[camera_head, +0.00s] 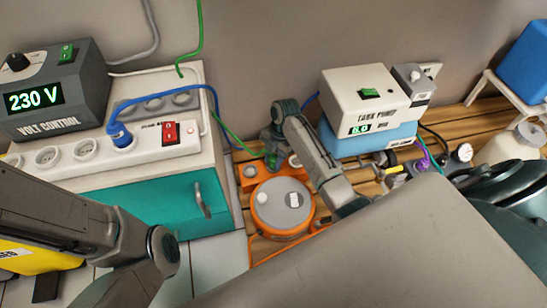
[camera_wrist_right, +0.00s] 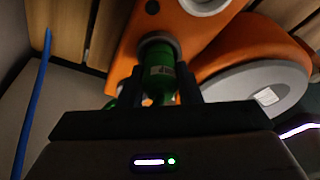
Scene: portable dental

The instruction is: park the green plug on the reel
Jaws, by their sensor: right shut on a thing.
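The green plug (camera_head: 272,161) is at the orange bracket of the reel (camera_head: 283,234). My right gripper (camera_head: 273,151) is shut on it from above. In the right wrist view the green plug (camera_wrist_right: 159,68) stands between the two dark fingers of my right gripper (camera_wrist_right: 159,88). Its far end meets a pale ring on the orange bracket (camera_wrist_right: 128,42); I cannot tell whether it is seated in it. A green cord runs from the plug up to the left. My left arm crosses the lower left of the head view, but its gripper is out of frame.
A power strip (camera_head: 85,150) with a blue plug (camera_head: 121,137) sits on the teal cabinet (camera_head: 150,205) at left. The tank pump (camera_head: 365,98) stands close right of my right arm. A blue cable (camera_wrist_right: 33,110) runs along the left in the wrist view.

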